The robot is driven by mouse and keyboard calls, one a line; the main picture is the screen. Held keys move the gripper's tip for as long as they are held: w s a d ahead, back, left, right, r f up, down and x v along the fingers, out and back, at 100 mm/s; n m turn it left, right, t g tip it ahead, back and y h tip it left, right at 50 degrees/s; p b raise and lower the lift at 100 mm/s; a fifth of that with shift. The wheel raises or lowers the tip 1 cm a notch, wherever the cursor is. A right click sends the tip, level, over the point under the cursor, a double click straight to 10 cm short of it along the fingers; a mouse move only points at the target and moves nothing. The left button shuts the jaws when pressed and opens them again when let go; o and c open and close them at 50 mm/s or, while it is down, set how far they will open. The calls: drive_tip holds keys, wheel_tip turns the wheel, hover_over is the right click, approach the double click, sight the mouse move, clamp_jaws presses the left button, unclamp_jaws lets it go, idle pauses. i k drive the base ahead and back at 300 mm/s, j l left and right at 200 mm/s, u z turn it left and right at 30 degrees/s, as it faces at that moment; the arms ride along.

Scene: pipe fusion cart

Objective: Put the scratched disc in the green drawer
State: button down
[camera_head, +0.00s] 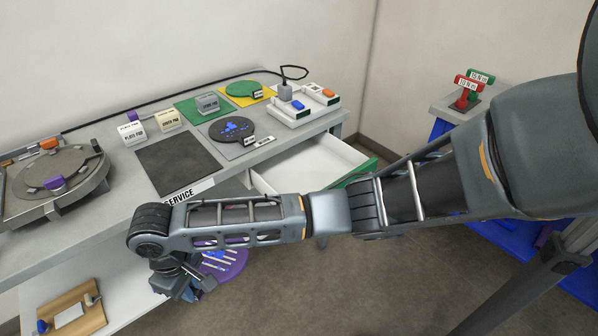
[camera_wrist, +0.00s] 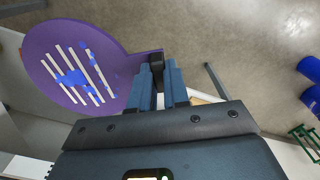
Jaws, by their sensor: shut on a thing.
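The scratched disc (camera_wrist: 78,66) is purple, with several pale parallel lines and blue patches across its face. My gripper (camera_wrist: 159,85) is shut on the tab at its edge. In the head view the disc (camera_head: 226,262) hangs low in front of the bench, partly hidden behind my forearm, with my gripper (camera_head: 188,284) at its left. The green drawer (camera_head: 360,177) stands pulled out under the right end of the bench. Its white inside (camera_head: 312,163) looks empty where visible, and my arm crosses in front of its near part.
On the bench are a dark disc with blue patches (camera_head: 232,128), a green disc (camera_head: 243,89), a dark mat (camera_head: 178,163), a white tray (camera_head: 303,105) and a round metal fixture (camera_head: 55,180). A wooden board (camera_head: 72,309) lies on the lower shelf. Blue bins (camera_head: 500,232) stand right.

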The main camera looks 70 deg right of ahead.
sight(298, 178)
drive_tip(key=k+j, duration=0.1)
drive_tip(key=j, duration=0.15)
drive_tip(key=j+u, duration=0.15)
drive_tip(key=k+j+z, duration=0.25)
drive_tip(key=j, duration=0.15)
drive_tip(key=j+z, duration=0.2)
drive_tip(key=z, duration=0.25)
drive_tip(key=k+j+z, duration=0.15)
drive_tip(key=z, duration=0.35)
